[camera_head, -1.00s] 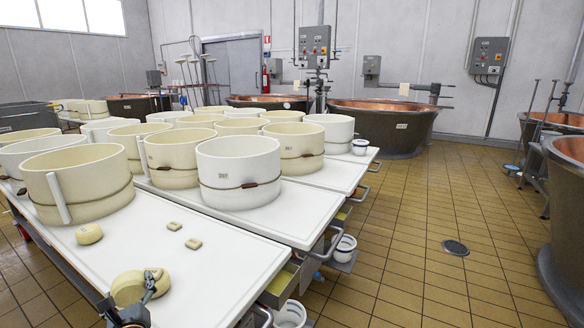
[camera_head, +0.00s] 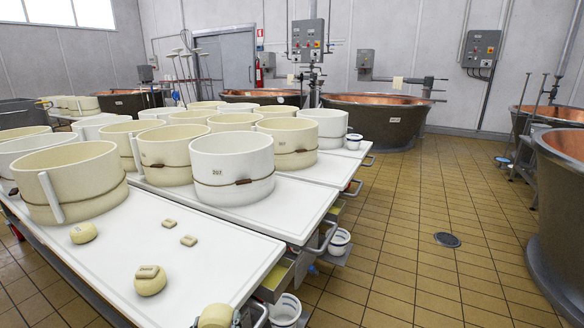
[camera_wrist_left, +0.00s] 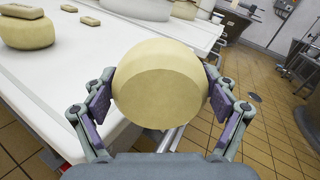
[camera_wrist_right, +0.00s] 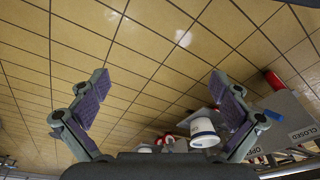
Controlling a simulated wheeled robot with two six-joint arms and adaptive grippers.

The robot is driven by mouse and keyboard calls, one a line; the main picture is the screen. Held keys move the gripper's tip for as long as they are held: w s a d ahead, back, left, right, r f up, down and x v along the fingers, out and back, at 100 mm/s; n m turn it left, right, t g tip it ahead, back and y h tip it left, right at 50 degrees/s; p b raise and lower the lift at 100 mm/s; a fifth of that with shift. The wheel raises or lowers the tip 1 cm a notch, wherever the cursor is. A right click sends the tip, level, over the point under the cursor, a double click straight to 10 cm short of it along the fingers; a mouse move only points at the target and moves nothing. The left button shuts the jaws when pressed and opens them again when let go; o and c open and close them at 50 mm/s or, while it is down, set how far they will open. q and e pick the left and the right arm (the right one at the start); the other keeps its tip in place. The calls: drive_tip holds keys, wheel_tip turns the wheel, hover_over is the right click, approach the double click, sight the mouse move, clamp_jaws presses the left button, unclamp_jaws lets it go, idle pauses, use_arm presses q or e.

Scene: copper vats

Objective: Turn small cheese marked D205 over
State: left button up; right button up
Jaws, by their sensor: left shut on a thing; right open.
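A pale yellow small cheese (camera_wrist_left: 160,95) is between the pads of my left gripper (camera_wrist_left: 160,82), which is shut on it. In the left wrist view its plain rounded face shows, and no marking can be read. In the head view this cheese (camera_head: 216,317) is at the bottom edge, by the table's front right corner. A second small cheese (camera_head: 151,281) sits on the white table with a small block on top. A third small cheese (camera_head: 83,233) sits further back left. I cannot read D205 on any. My right gripper (camera_wrist_right: 160,100) is open and empty, above the tiled floor.
Two small blocks (camera_head: 168,223) (camera_head: 189,240) lie on the white table (camera_head: 215,270). Large round moulds (camera_head: 232,168) crowd its back part. A white bucket (camera_wrist_right: 203,130) shows below my right gripper. Copper vats (camera_head: 375,122) stand behind, and tiled floor is open at right.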

use_arm(q)
drive_tip(key=r+p, duration=0.4)
drive_tip(key=r, duration=0.1)
drive_tip(key=r+p, duration=0.2)
drive_tip(key=p, duration=0.1)
drive_tip(key=shift+s+r, duration=0.2)
drive_tip(key=shift+s, duration=0.1)
wheel_tip(320, 180, up, 8)
drive_tip(key=p, duration=0.9)
wheel_tip(320, 180, up, 10)
drive_tip(key=p, duration=1.1)
hover_over(214, 315)
drive_tip(key=s, duration=0.2)
drive_tip(key=shift+s+a+f, duration=0.1)
drive_tip(key=shift+s+f, duration=0.05)
drive_tip(key=shift+f, duration=0.1)
use_arm(e)
drive_tip(key=s+d+f, duration=0.2)
drive_tip(key=s+d, duration=0.1)
drive_tip(key=s, duration=0.6)
drive_tip(key=s+d+f+h, duration=0.1)
drive_tip(key=s+d, duration=0.2)
drive_tip(key=s, duration=0.5)
drive_tip(key=shift+s+f+g, duration=0.35)
drive_tip(key=shift+f+g, duration=0.05)
